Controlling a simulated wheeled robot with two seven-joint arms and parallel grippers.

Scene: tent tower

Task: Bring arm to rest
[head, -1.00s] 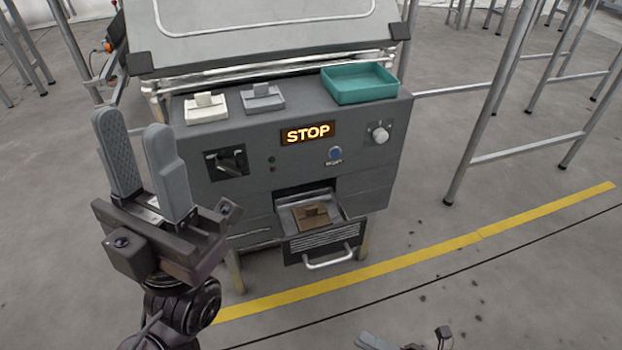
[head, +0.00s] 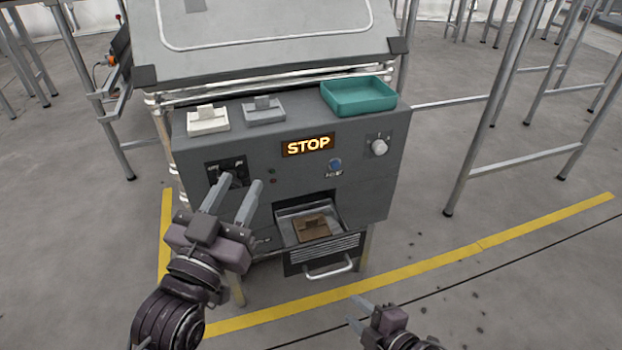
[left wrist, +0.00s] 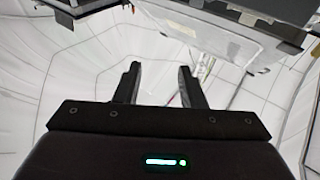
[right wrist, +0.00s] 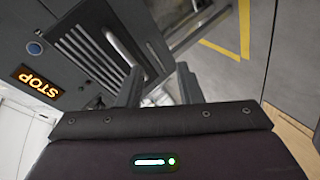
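My left gripper (head: 234,192) is in front of the grey machine's left side in the head view, its fingers apart and overlapping the black rotary switch (head: 226,174). In the left wrist view its fingers (left wrist: 158,85) are apart with nothing between them. My right gripper (head: 357,311) is low at the bottom of the head view, in front of the machine. In the right wrist view its fingers (right wrist: 158,88) are apart and empty, with the open drawer's handle (right wrist: 122,48) beyond them. The grey machine (head: 350,190) shows a lit STOP sign (head: 308,146).
The open drawer (head: 322,262) holds a brown block (head: 312,228). On the machine's top ledge stand a white block (head: 208,120), a grey block (head: 263,109) and a teal tray (head: 358,97). Metal frame legs (head: 490,115) stand at the right. The floor in front is clear.

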